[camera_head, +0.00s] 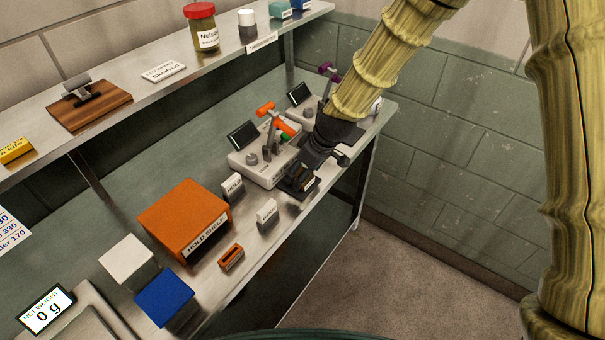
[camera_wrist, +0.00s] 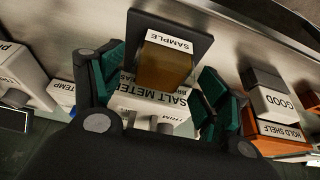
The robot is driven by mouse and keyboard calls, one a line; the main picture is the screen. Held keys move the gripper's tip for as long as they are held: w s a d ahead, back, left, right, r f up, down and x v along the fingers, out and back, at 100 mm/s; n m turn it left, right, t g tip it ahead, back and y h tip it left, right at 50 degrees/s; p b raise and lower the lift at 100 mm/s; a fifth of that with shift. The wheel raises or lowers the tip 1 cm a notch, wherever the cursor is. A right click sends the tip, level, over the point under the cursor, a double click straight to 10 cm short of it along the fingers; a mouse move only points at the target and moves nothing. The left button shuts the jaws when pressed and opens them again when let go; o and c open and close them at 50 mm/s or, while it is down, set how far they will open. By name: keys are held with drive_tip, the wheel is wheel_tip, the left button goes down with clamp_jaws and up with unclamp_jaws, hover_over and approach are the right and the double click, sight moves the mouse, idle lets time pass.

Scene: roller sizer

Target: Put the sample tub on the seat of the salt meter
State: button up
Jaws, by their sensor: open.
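The sample tub (camera_wrist: 165,66) is brown with a white SAMPLE label. In the wrist view it stands on a dark square plate (camera_wrist: 190,25) at the front of the salt meter (camera_wrist: 150,103), which looks like its seat. In the head view the salt meter (camera_head: 258,172) is a pale box with a dark screen and an orange lever, and the seat (camera_head: 298,190) juts out in front. My gripper (camera_wrist: 163,65) is open, its green-padded fingers on either side of the tub with visible gaps. The tub's underside is hidden.
Another meter (camera_head: 305,100) stands behind the salt meter. An upper shelf (camera_head: 130,70) runs along the wall.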

drive_tip(key=b+v, duration=0.2)
drive_tip(key=v, duration=0.8)
drive_tip(key=shift+r, duration=0.3)
drive_tip(key=s+d+f+m+g+h, duration=0.1)
drive_tip(key=s+d+f+m, duration=0.35)
drive_tip(key=f, duration=0.75)
drive_tip(key=s+d+f+m+h, duration=0.1)
drive_tip(key=s+d+f, duration=0.55)
drive_tip(key=f, duration=0.65)
drive_tip(key=s+d+f+m, duration=0.2)
drive_tip(key=s+f, duration=0.2)
drive_tip(key=s, duration=0.4)
drive_tip(key=s+d+f+m+g+h, duration=0.1)
drive_tip(key=s+d+f, duration=0.2)
drive_tip(key=s, duration=0.6)
drive_tip(key=s+d+f+m, duration=0.2)
drive_tip(key=s+d+f, duration=0.1)
drive_tip(key=s+f, duration=0.3)
drive_tip(key=s, duration=0.2)
drive_tip(key=shift+s+d+f+m+g+h, duration=0.15)
drive_tip(key=shift+s+f+m+g+h, duration=0.15)
drive_tip(key=shift+m, duration=0.05)
